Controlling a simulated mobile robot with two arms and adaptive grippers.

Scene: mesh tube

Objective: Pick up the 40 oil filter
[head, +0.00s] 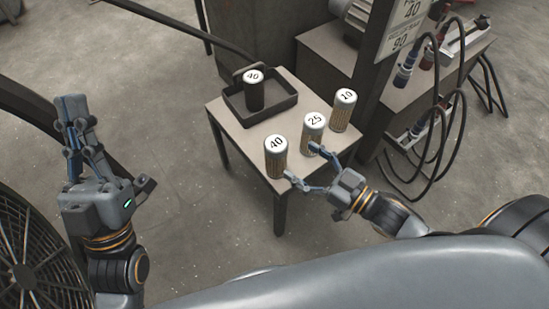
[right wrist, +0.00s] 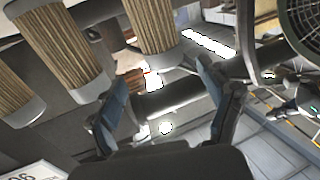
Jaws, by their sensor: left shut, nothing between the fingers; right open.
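The 40 oil filter (head: 276,160) stands upright near the front edge of a small table, pale-topped with a tan pleated side. My right gripper (head: 301,162) is open beside it, one fingertip near its lower right side and the other near the 25 filter (head: 313,136). In the right wrist view, which looks upside down, the filter at the right (right wrist: 153,25), apparently the 40, lies beyond the open fingers (right wrist: 162,75), not between them. My left gripper (head: 72,112) is shut and empty, far left of the table.
The 10 filter (head: 343,113) stands behind the 25 in a slanting row. The black tray (head: 272,111) sits at the table's back. A bench with hoses (head: 440,100) and a dark post stand to the right. A fan (head: 35,250) is at lower left.

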